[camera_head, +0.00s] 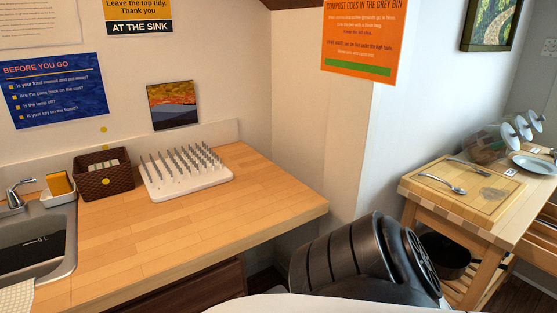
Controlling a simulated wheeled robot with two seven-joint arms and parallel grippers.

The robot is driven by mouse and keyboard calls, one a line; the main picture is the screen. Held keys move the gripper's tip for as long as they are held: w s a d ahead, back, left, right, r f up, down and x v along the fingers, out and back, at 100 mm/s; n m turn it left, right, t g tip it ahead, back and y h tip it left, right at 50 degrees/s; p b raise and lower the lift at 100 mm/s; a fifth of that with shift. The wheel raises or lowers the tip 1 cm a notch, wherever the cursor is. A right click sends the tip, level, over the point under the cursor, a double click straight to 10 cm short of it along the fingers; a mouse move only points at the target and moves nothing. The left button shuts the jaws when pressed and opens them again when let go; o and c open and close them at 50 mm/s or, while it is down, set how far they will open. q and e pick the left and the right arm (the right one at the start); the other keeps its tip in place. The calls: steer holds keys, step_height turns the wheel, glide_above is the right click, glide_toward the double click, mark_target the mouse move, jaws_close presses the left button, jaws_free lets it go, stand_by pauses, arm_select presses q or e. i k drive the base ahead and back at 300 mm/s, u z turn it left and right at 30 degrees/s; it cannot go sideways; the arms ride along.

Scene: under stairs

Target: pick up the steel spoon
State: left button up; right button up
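The steel spoon (442,183) lies on a wooden board (439,202) on top of a wooden cart at the right. Its bowl points right, toward the near right, and its handle points to the back left. Nothing covers it. Another slim utensil (468,162) lies farther back on the same board; I cannot tell its exact kind. Neither of my grippers is in view.
White plates (522,127) stand in a row behind a plate (537,164) on the cart. A dark pot (443,258) sits on its lower shelf. A wooden counter (215,209) at left holds a basket (104,176) and a pegged white board (191,188).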

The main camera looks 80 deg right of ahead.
mark_target(458, 190)
steer(key=z, duration=3.85)
steer(key=i, duration=0.25)
